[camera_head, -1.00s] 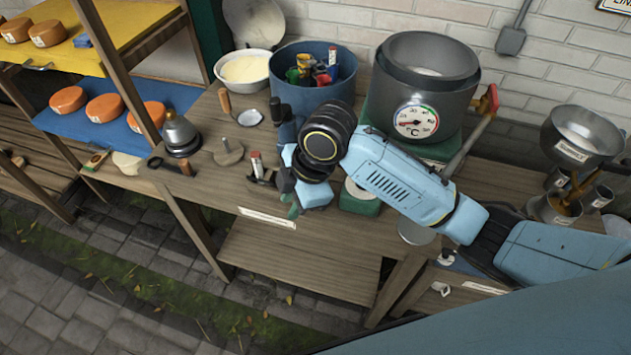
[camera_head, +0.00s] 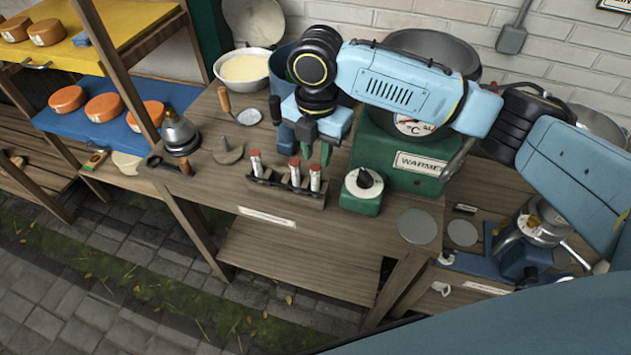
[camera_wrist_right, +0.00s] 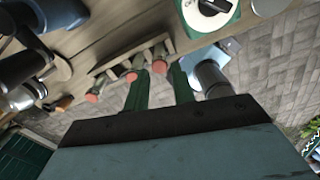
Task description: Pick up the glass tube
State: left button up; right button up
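A dark rack (camera_head: 285,188) stands near the bench's front edge. It holds three upright glass tubes with red caps: a left one (camera_head: 255,165), a middle one (camera_head: 294,174) and a right one (camera_head: 315,179). My right gripper (camera_head: 316,153) is just behind and above the middle and right tubes, with its green fingers pointing down. In the right wrist view my right gripper (camera_wrist_right: 159,72) has its fingers apart and holds nothing. The rack's right-hand tube (camera_wrist_right: 159,60) appears between the fingers, beyond them. My left gripper is out of view.
A green warmer (camera_head: 415,175) with a large pot stands right of the gripper, with a small green knob box (camera_head: 362,194) in front. A blue tub (camera_head: 285,62) is partly hidden behind my arm. A metal bell-shaped weight (camera_head: 180,135) stands left. The bench's front edge is close to the rack.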

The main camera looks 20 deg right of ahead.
aim_at(315, 167)
notch_tip(315, 167, down, 7)
jog(key=shift+a+r, duration=0.1)
jog(key=shift+a, duration=0.05)
dwell(0.4)
grip_shut()
jog(key=shift+r, duration=5.05)
